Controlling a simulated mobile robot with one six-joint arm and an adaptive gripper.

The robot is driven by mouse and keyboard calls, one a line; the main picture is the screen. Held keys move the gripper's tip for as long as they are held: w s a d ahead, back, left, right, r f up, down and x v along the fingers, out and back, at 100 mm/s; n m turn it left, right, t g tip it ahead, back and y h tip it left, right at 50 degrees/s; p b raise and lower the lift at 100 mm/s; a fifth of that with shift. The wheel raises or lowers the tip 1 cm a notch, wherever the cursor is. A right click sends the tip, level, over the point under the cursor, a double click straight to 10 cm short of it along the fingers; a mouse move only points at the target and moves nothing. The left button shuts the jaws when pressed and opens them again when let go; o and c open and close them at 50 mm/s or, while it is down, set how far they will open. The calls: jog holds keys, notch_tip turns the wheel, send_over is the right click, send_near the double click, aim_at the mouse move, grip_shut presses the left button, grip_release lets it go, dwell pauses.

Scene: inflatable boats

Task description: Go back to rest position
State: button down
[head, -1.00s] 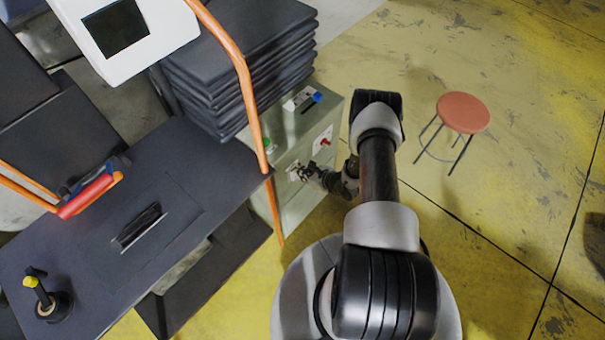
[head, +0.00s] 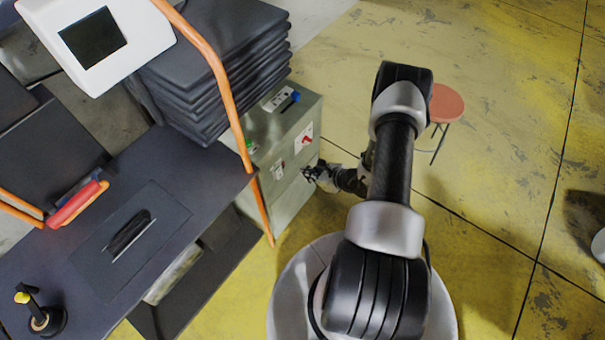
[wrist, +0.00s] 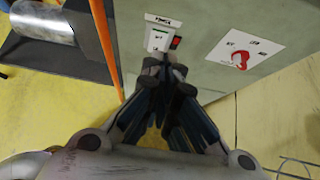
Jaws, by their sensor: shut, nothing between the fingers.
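My gripper (head: 312,172) is in front of the side face of a grey-green cabinet (head: 290,205), with a small gap visible in the head view. In the wrist view my gripper (wrist: 164,72) has its fingertips together with nothing between them. Just past the fingertips is a white switch panel (wrist: 160,38) with a small red and dark switch. To its right is a white plate with a red rotary knob (wrist: 240,60); this knob also shows in the head view (head: 306,139).
A dark worktable (head: 90,240) with an orange rail (head: 228,95) stands left of the cabinet. Black folded sheets (head: 215,85) are stacked behind. A red-topped stool (head: 445,104) stands right, partly behind my arm. The yellow floor at right is mostly clear.

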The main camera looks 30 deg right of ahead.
jog(key=shift+r, duration=0.15)
dwell(0.5)
jog(key=w+a+r+n+g+y+b, duration=0.1)
jog(key=w+a+r+n+y, duration=0.3)
jog(key=r, duration=0.6)
jog(key=w+a+r+n+g+y+b, duration=0.1)
jog(key=a+r+n+g+b, duration=0.1)
jog(key=a+r+n, duration=0.7)
jog(key=s+a+r+n+g+b, duration=0.2)
jog(key=s+a+r+n+g, duration=0.35)
jog(key=r, duration=0.75)
jog(key=s+r+n+t+h+b, duration=0.1)
jog(key=s+r+n+h, duration=0.1)
jog(key=s, duration=0.4)
jog(key=s+r+n+t+h+b, duration=0.1)
jog(key=s+r+n+h, duration=0.2)
jog(key=s+n, duration=0.4)
jog(key=s+r+n+t+h+b, duration=0.1)
jog(key=s+r+n+h, duration=0.1)
jog(key=s, duration=0.4)
jog(key=shift+s+r+n+h, duration=0.3)
jog(key=shift+r+n+h, duration=0.1)
jog(key=shift+n+h, duration=0.65)
jog(key=shift+a, duration=0.1)
